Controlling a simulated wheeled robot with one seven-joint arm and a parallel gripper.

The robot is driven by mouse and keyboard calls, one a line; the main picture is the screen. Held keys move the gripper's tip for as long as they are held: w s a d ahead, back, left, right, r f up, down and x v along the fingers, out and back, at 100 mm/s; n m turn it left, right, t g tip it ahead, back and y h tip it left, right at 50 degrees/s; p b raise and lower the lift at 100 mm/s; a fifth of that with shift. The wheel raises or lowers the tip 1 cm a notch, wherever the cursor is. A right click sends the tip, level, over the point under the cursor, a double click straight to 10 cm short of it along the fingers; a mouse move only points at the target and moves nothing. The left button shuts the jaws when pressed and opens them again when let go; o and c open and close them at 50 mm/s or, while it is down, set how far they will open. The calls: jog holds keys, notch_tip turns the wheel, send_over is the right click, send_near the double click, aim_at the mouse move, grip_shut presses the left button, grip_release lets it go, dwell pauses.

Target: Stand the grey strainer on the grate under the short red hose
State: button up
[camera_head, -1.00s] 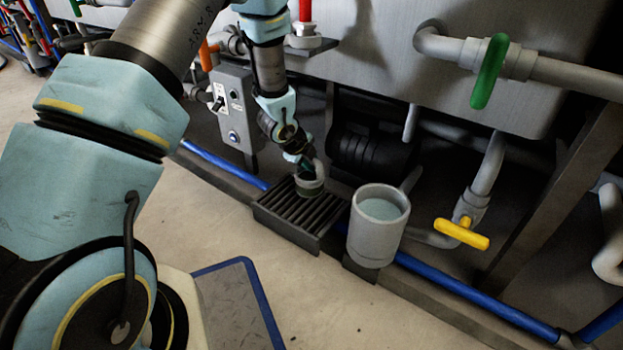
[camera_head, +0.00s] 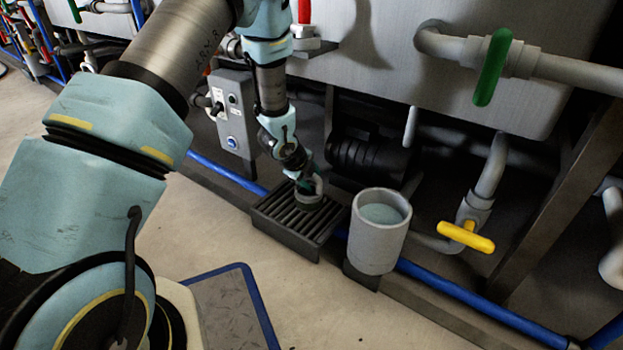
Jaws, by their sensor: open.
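The grey strainer (camera_head: 309,199) is small and round, with a pale curved part rising at its right side. It appears to stand upright on the dark slatted grate (camera_head: 283,232), towards its back edge. My gripper (camera_head: 305,186) points down right at the strainer, from above. It is open, but its fingertips are small and partly hidden, so I cannot tell whether they touch the strainer. A short red upright piece (camera_head: 304,12), perhaps the red hose, shows above a grey fitting at the top, behind my arm. Its lower end is not clear.
A grey bucket (camera_head: 375,245) of pale liquid stands close to the right of the grate. A yellow-handled valve (camera_head: 466,236) and blue pipe (camera_head: 470,296) lie further right. A switch box (camera_head: 234,115) stands left of my wrist. Open floor lies in front.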

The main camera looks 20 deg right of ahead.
jog(key=shift+r, duration=0.3)
jog(key=p+v, duration=0.6)
jog(key=v, duration=0.5)
jog(key=w+a+r+n+t+y, duration=0.1)
jog(key=w+a+r+n+y, duration=0.1)
jog(key=a+r+n, duration=0.45)
jog(key=w+a+r+n+y, duration=0.15)
jog(key=a+r+n, duration=0.25)
jog(key=a+n, duration=0.55)
jog(key=s+a+r+n+g+y, duration=0.1)
jog(key=s+a+r+n, duration=0.2)
jog(key=s+a+n, duration=0.3)
jog(key=s+a+r+n+g+y, duration=0.1)
jog(key=s+a+r+n, duration=0.3)
jog(key=a, duration=0.6)
jog(key=s+n, duration=0.2)
jog(key=n, duration=0.1)
jog(key=shift+r+g+p, duration=0.2)
jog(key=shift+g+p, duration=0.1)
jog(key=shift+p, duration=0.05)
jog(key=shift+a, duration=0.1)
